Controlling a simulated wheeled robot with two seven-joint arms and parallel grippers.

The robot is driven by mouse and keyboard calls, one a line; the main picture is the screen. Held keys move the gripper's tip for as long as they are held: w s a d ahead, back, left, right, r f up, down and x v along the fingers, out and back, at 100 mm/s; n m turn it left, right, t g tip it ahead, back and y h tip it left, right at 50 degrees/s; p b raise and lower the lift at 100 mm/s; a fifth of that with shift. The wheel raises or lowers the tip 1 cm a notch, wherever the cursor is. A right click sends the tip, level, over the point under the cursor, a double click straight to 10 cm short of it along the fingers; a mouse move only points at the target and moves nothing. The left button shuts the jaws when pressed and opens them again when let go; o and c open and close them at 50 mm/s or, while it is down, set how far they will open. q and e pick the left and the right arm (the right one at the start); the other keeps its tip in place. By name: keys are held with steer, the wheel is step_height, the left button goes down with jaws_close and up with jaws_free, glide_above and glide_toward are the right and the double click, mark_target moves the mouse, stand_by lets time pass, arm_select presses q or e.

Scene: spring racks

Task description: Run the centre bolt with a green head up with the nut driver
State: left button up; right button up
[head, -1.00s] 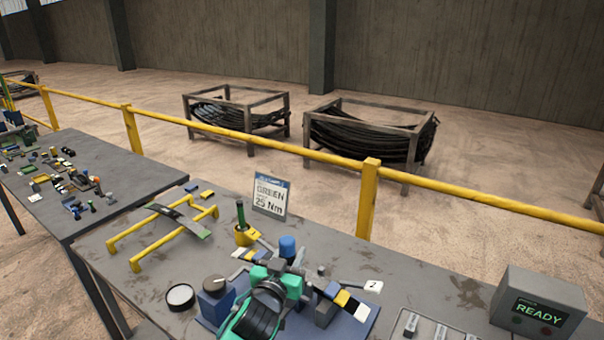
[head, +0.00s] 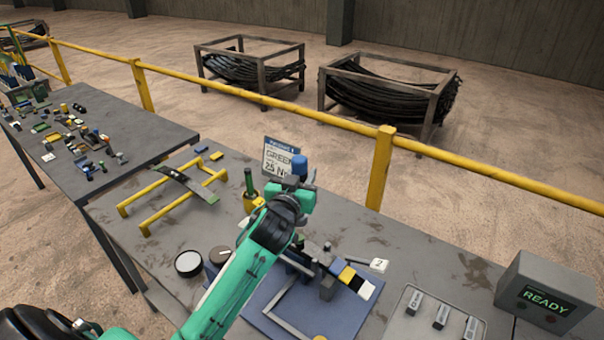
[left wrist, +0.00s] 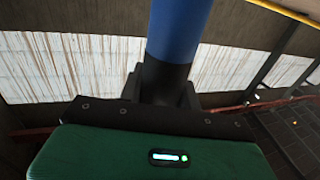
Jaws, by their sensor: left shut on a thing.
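My left gripper (head: 300,192) is raised above the blue fixture plate and shut on an upright tool with a blue grip (head: 300,165), seemingly the nut driver. In the left wrist view the blue grip (left wrist: 180,28) and its black lower part stand between the jaws. A leaf-spring stack with blue, yellow and white bands (head: 348,274) lies on the fixture plate (head: 262,298). My left arm covers much of the plate, and I cannot make out the green-headed centre bolt. The sign (head: 278,156) reads GREEN, 25 Nm, partly covered by the gripper. My right gripper is not in view.
A green upright stick in a yellow holder (head: 249,185) stands left of my gripper. A yellow rack (head: 146,228) with a leaf is at left. A round dish (head: 188,263), a tray (head: 405,330) and a READY box (head: 545,275) stand on the bench. A yellow rail runs behind.

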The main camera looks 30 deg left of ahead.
arm_select(q)
steer(key=shift+f+b, duration=0.4)
steer(key=shift+b, duration=0.1)
step_height(320, 180, down, 4)
steer(key=shift+r+b, duration=0.15)
steer(key=shift+b, duration=1.1)
steer(key=shift+s+f, duration=0.1)
steer(key=shift+f, duration=0.3)
stand_by(0.7)
